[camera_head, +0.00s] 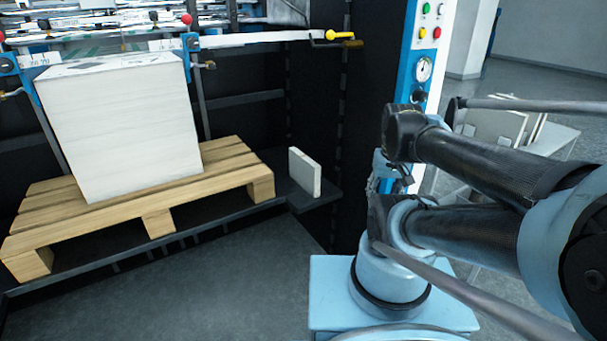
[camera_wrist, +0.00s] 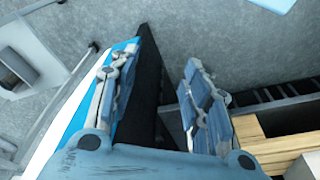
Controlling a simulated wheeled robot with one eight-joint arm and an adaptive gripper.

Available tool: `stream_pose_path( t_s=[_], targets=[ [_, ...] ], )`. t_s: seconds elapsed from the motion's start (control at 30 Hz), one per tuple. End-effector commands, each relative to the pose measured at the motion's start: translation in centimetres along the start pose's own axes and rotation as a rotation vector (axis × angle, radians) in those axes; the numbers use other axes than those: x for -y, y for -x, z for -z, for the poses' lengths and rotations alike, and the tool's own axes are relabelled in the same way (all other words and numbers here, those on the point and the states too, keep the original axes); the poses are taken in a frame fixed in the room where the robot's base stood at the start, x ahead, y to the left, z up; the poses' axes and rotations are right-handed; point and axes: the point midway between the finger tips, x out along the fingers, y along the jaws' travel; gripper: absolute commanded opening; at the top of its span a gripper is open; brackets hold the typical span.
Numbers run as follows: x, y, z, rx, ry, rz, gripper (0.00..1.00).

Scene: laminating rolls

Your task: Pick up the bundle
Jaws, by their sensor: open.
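A small white slab-like bundle (camera_head: 305,172) stands upright on a dark ledge right of the pallet in the head view. Which white item is the task's bundle is not certain, as a tall white stack of sheets (camera_head: 125,125) also stands on the wooden pallet (camera_head: 158,222). My gripper (camera_wrist: 160,78) is open in the wrist view, its two blue-grey fingers apart with nothing held between them. In the head view my gripper is mostly hidden by my arm, near the blue and white panel, to the right of the small bundle and apart from it.
A dark machine frame rises behind the pallet and ledge. A control panel (camera_head: 424,70) with a gauge and buttons stands near my arm. The grey floor (camera_head: 215,290) in front of the pallet is clear.

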Motion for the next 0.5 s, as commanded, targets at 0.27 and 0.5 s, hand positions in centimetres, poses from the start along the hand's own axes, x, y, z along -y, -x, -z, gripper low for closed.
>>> stream_pose_path(
  t_s=[0.27,0.5],
  targets=[
    [0.9,1.4,3.3,-0.02,0.06,0.018,0.48],
    [2.8,2.7,9.2,-0.05,0.148,0.045,0.48]
  ],
)
